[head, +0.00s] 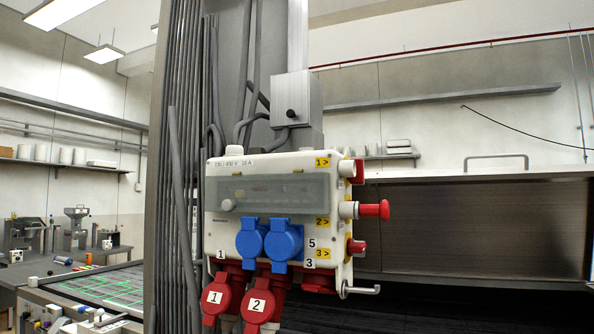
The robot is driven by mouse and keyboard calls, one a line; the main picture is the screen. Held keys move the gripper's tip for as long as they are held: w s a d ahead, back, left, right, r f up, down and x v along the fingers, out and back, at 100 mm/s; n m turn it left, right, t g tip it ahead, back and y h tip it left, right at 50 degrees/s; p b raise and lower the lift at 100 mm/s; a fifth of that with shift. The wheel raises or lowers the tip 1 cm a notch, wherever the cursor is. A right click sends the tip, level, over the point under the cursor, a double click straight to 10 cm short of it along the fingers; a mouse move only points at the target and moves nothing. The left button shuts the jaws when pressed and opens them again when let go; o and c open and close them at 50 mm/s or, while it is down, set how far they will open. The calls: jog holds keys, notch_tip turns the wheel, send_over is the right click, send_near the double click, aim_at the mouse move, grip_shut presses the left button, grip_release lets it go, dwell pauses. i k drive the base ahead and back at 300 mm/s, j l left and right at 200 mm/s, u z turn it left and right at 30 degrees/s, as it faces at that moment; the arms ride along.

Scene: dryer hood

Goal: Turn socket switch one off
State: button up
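A white socket box (216,220) with a clear flap hangs from a grey column in the middle of the head view. On its right side are switches beside yellow labels. Switch one (346,168), at the yellow label "1>" near the top, has a pale collar and a red part; its on or off position cannot be told. Switch two (375,210) has a red knob that sticks out farther right. Switch three (357,246) is red and lower down. Red sockets marked 1 (219,300) and 2 (259,304) hang below. My gripper is not in view.
Two blue sockets (284,241) project from the box front. Grey cables and a tall column (183,200) stand at the left. A metal hook (362,290) juts out at the lower right. A hood with a dark panel (470,228) lies behind, at the right.

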aim_at(359, 178)
jog(key=i+l+u, duration=0.1)
jog(key=i+l, duration=0.15)
jog(key=u, duration=0.35)
jog(key=l+u, duration=0.15)
jog(key=u, duration=0.2)
jog(key=i+l+u, duration=0.1)
jog(key=u, duration=0.25)
jog(key=k+u, duration=0.25)
jog(key=i, duration=0.2)
